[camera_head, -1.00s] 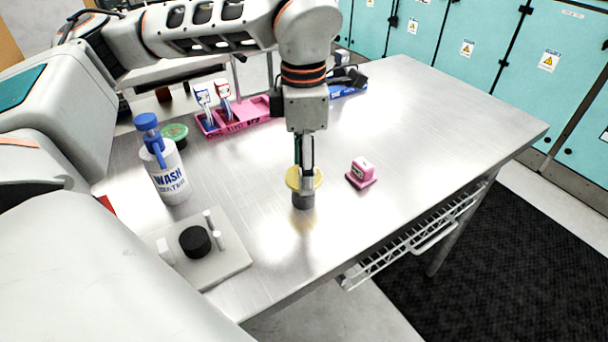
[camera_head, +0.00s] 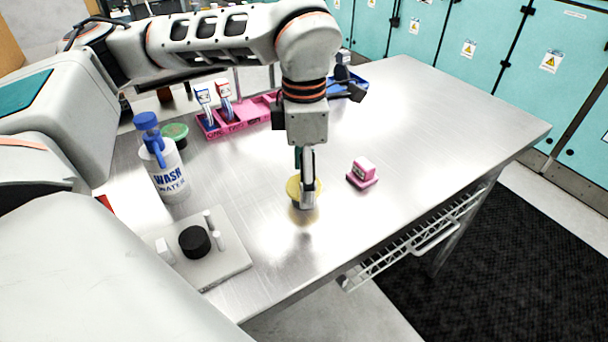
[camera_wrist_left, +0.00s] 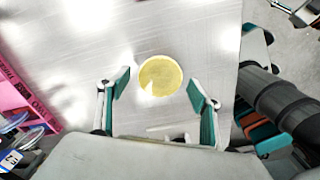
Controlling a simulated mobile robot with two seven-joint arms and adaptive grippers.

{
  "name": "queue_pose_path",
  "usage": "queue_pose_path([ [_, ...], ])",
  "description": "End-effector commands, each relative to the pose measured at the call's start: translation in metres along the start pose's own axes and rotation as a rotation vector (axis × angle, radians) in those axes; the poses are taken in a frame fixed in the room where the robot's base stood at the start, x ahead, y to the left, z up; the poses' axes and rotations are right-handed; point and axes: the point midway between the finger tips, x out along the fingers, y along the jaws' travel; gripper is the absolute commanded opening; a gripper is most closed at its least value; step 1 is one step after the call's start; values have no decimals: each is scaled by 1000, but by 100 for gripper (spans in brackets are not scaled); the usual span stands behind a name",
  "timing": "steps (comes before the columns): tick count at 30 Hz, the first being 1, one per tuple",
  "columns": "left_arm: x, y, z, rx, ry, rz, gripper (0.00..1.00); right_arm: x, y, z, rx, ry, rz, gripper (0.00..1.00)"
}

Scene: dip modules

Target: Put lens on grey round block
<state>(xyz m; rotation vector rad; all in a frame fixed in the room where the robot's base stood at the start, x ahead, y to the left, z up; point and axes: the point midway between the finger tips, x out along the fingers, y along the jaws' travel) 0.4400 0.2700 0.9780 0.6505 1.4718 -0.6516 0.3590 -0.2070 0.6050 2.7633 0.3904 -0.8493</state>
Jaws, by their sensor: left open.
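The lens, a pale yellow round disc (camera_head: 294,188), is near the middle of the metal table and partly covered by my left gripper in the head view. My left gripper (camera_head: 308,192) points down over it. In the left wrist view, the disc (camera_wrist_left: 160,76) lies between and just beyond the open fingers (camera_wrist_left: 161,92), with a gap on each side. I cannot tell what is under the disc. No separate grey round block shows clearly. A dark, nearly black round block (camera_head: 195,242) sits on a grey plate (camera_head: 228,266) at the lower left. My right gripper is not seen.
A wash bottle (camera_head: 170,178) and a green-lidded jar (camera_head: 174,135) stand at the left. A pink tray (camera_head: 240,120) and a blue tray (camera_head: 353,86) are behind. A pink block (camera_head: 362,172) is right of my gripper. The table's right side is clear.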

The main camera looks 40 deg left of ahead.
Motion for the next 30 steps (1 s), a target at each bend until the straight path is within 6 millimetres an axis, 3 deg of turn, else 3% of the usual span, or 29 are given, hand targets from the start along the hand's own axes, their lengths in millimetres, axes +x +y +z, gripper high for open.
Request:
queue_pose_path([
  [5,-21,0,1,1,-4,4,64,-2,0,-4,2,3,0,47],
  [18,-106,0,1,-1,-4,4,64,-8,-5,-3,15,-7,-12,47],
  [24,-121,0,0,0,-2,1,64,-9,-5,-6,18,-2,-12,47],
  [30,-123,0,0,0,-1,0,64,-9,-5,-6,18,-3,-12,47],
])
